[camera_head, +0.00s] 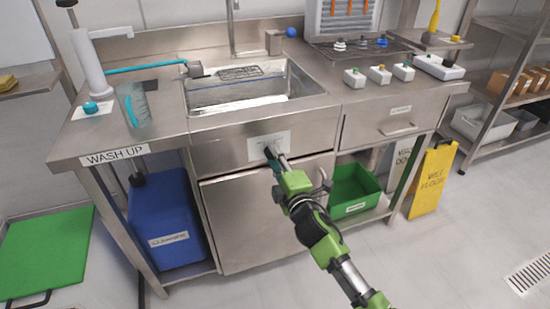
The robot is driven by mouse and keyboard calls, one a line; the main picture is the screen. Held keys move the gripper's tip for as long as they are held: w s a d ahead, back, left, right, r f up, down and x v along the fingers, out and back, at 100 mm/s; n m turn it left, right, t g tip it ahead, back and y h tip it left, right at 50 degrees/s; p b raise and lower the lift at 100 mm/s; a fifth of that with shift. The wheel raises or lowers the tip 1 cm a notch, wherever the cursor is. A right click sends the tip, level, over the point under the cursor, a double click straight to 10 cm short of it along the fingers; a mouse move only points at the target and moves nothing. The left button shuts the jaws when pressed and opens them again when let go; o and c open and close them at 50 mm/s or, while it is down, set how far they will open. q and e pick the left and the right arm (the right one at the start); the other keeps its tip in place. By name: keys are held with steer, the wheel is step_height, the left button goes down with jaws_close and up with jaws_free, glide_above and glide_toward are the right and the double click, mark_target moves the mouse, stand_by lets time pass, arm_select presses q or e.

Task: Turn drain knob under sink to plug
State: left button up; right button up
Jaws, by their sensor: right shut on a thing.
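The sink (225,118) is a steel basin set in the counter. Below it, on the steel front panel, is a pale plate (282,137) where the drain knob sits. My right arm, green and black, reaches up from the bottom right. My right gripper (271,160) is at this plate, shut on the drain knob. The fingers and wrist cover most of the knob, so its turn position cannot be read. My left gripper is not in view.
A cabinet door (245,220) is below the plate. A blue bin (165,215) stands to the left and a green crate (352,190) to the right on the low shelf. A yellow wet floor sign (432,182) stands at the right. The floor in front is clear.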

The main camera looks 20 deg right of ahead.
steer(key=shift+d, duration=0.1)
stand_by(0.3)
steer(key=o, duration=0.8)
steer(key=shift+o, duration=1.4)
steer(key=shift+s, duration=0.1)
steer(key=s, duration=1.2)
steer(key=shift+d, duration=0.2)
